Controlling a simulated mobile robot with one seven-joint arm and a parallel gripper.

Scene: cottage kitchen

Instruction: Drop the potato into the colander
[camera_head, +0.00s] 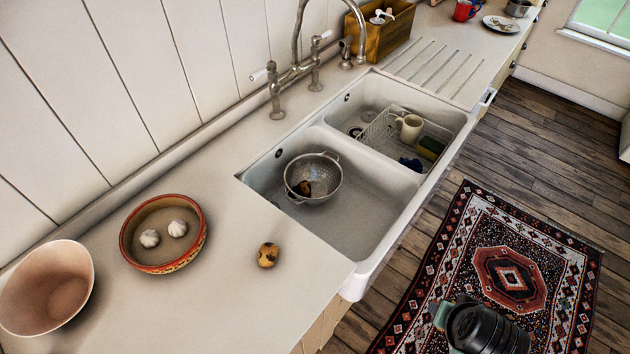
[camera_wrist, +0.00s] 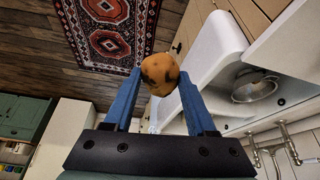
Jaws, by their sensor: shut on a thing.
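A metal colander (camera_head: 325,188) with a handle stands in the near basin of the white double sink. A brown, dark-spotted potato (camera_head: 303,187) lies inside it. Another potato (camera_head: 268,255) lies on the counter left of the sink. In the wrist view my gripper (camera_wrist: 160,80) has its blue fingers shut on a spotted yellow-brown potato (camera_wrist: 159,70) at their tips. The colander (camera_wrist: 258,86) shows beyond it to the right in that view, some way off. In the head view only part of my arm shows at the lower right, over the rug; the fingers and held potato are not visible there.
The sink (camera_head: 365,222) has a raised white rim and a tall tap (camera_head: 297,70) behind. The far basin holds a wire rack (camera_head: 380,130) with a mug (camera_head: 409,127). A red-rimmed bowl (camera_head: 163,262) with two garlic bulbs and a pink bowl (camera_head: 48,292) stand on the counter.

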